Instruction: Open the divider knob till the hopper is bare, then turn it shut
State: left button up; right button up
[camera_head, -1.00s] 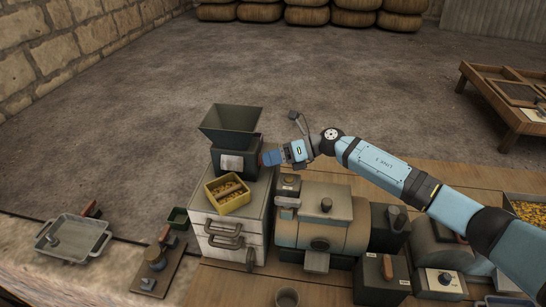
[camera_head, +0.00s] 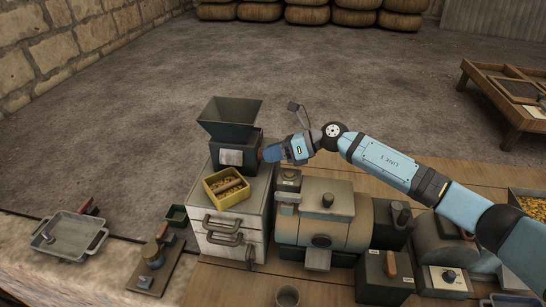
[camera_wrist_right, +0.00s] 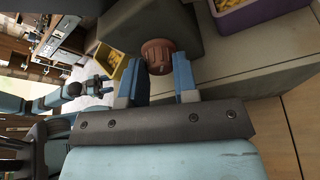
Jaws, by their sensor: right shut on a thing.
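The dark hopper (camera_head: 232,115) stands on the divider's dark body (camera_head: 234,152), on a grey cabinet. Its inner walls show bare, but its bottom is hidden. My right gripper (camera_head: 270,153) reaches the divider's right side. In the right wrist view, the round reddish-brown knob (camera_wrist_right: 158,55) sits between the fingertips of the right gripper (camera_wrist_right: 160,75), which are shut on it. A yellow box (camera_head: 227,188) with tan grains stands in front of the divider; a brown strip lies across its contents. Part of another arm of mine (camera_wrist_right: 30,105) shows in the right wrist view; its gripper is too small to read.
A drum-shaped machine (camera_head: 326,215) stands right of the cabinet, with dark boxes beyond it. A grey tray (camera_head: 70,235) and a small dark green box (camera_head: 177,215) lie to the left.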

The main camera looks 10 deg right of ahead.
jog(key=n+b, duration=0.1)
jog(key=n+t+b, duration=0.1)
jog(key=shift+s+f+n+t+h, duration=0.1)
jog(key=shift+s+n+t+h, duration=0.05)
jog(key=shift+n+t+h, duration=0.2)
jog(key=shift+n+t+b, duration=0.25)
jog(key=shift+n+b, duration=0.2)
jog(key=shift+b, duration=0.2)
jog(key=shift+s+n+t+h+b, duration=0.1)
jog(key=shift+n+t+h+b, duration=0.25)
jog(key=shift+n+t+b, duration=0.25)
jog(key=shift+a, duration=0.1)
jog(key=shift+n, duration=0.3)
jog(key=o, duration=0.8)
jog(key=shift+o, duration=0.6)
